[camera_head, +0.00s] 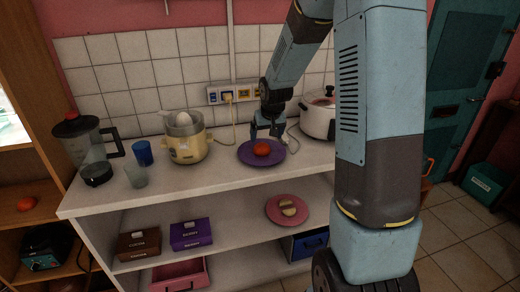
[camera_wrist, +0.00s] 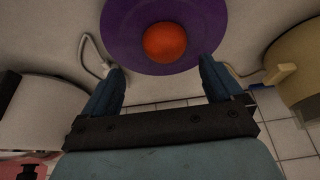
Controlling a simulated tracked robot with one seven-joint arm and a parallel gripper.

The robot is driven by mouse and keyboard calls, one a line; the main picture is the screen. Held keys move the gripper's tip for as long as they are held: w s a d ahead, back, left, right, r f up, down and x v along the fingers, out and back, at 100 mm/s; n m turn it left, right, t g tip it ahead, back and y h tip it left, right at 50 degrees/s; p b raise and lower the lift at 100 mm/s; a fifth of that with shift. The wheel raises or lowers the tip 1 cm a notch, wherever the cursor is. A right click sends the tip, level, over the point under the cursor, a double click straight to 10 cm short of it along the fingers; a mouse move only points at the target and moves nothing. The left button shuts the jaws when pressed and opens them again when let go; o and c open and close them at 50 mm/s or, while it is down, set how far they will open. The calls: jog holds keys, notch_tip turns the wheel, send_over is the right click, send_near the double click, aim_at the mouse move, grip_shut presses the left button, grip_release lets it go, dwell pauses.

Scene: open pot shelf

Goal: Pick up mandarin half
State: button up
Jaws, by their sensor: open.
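The mandarin half (camera_head: 261,148) is a small orange-red round thing on a purple plate (camera_head: 247,158) on the counter top. In the wrist view the mandarin half (camera_wrist: 165,42) sits near the plate's middle, and the purple plate (camera_wrist: 120,30) is cut by the top edge. My gripper (camera_head: 266,132) is just behind the mandarin half in the head view. In the wrist view my gripper (camera_wrist: 161,78) has its two blue fingers wide apart, with nothing between them. The mandarin half lies beyond the fingertips, roughly centred between them.
A yellow juicer (camera_head: 185,145) stands left of the plate and a white pot (camera_head: 318,118) right of it. A blue cup (camera_head: 142,152), a clear glass (camera_head: 137,176) and a blender (camera_head: 90,150) stand farther left. A pink plate (camera_head: 274,211) is on the shelf below.

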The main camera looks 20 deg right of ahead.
aim_at(263, 145)
jog(key=shift+a+x, duration=0.25)
jog(key=shift+x, duration=1.1)
jog(key=shift+a+x, duration=0.2)
jog(key=shift+x, duration=1.15)
jog(key=shift+w+f, duration=0.1)
jog(key=shift+f, duration=0.5)
jog(key=c, duration=1.1)
jog(key=shift+o, duration=0.2)
jog(key=shift+r, duration=0.1)
